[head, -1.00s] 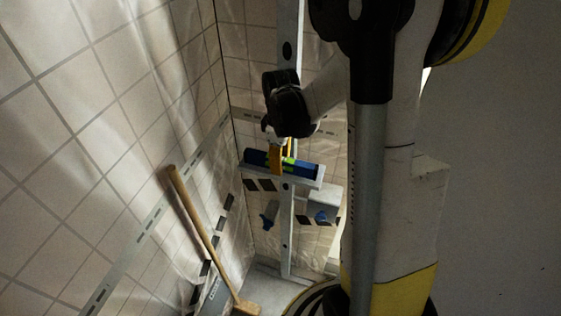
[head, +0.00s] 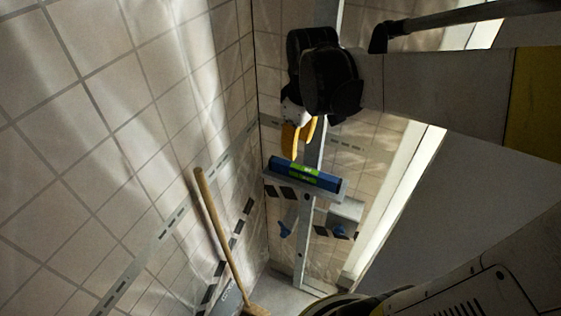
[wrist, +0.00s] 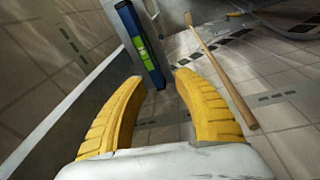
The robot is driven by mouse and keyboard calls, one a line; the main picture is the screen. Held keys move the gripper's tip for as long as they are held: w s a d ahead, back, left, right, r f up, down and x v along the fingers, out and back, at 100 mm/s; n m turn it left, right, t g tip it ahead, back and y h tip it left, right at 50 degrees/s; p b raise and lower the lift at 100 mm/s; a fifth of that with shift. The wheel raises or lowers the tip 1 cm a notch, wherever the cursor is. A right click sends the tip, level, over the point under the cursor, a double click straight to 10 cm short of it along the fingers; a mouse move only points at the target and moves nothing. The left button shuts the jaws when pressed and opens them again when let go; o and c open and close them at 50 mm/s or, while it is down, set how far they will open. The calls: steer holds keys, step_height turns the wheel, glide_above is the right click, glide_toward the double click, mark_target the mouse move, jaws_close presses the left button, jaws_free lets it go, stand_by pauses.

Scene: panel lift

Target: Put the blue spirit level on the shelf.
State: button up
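The blue spirit level (head: 325,180) with a green middle lies along the narrow grey shelf (head: 341,196) on the metal upright. It also shows in the wrist view (wrist: 142,45), ahead of the fingers and a little left of centre. My gripper (head: 299,150) has yellow fingers and is above the level in the head view, apart from it. In the wrist view my gripper (wrist: 158,88) has its two fingers spread with nothing between their tips. Part of the shelf (wrist: 148,8) shows beside the level there.
A long wooden-handled tool (head: 220,235) leans near the tiled wall (head: 90,130) at left. A metal upright (head: 305,240) carries the shelf. A grey box (head: 345,211) sits below the shelf at right. The space around my fingertips looks clear.

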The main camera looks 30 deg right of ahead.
steer(key=s+a+r+m+t, duration=0.1)
steer(key=s+a+m+t, duration=0.4)
steer(key=s+a, duration=0.3)
steer(key=shift+s+a+r, duration=0.25)
steer(key=shift+a, duration=0.3)
